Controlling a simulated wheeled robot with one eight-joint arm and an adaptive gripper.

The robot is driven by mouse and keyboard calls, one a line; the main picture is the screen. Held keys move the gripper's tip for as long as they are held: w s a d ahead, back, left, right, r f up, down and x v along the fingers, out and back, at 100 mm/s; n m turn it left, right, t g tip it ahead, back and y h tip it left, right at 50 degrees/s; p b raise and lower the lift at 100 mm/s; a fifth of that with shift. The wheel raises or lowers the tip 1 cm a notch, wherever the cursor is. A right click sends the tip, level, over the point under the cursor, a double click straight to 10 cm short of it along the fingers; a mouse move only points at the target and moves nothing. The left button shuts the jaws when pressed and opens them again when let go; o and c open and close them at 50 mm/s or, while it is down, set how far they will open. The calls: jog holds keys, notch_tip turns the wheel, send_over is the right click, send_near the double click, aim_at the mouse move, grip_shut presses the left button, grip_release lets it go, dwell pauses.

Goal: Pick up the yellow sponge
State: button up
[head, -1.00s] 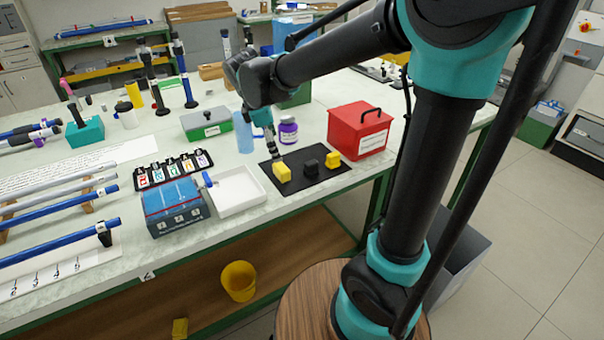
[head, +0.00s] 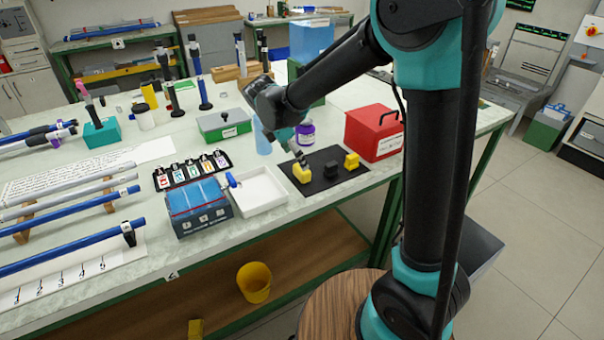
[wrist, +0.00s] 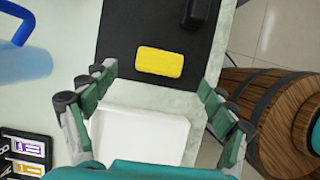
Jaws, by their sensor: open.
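A yellow sponge (head: 302,174) lies on the left part of a black mat (head: 322,186), near the white tray. It shows whole in the wrist view (wrist: 159,62). A second yellow block (head: 351,161) lies at the mat's right end, with a black block (head: 331,169) between them. My gripper (wrist: 156,77) is open and empty. In the wrist view its fingers are spread to either side of the sponge, apart from it. In the head view my gripper (head: 299,157) is just above the left sponge; its fingertips are too small to judge the gap.
A white tray (head: 262,205) and a blue box (head: 199,218) stand left of the mat. A red box (head: 374,133) stands to its right. A purple-labelled jar (head: 306,134) and a blue cup (head: 262,140) stand behind. The table's front edge is close to the mat.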

aim_at(302, 173)
jog(key=shift+x, duration=3.4)
jog(key=c, duration=1)
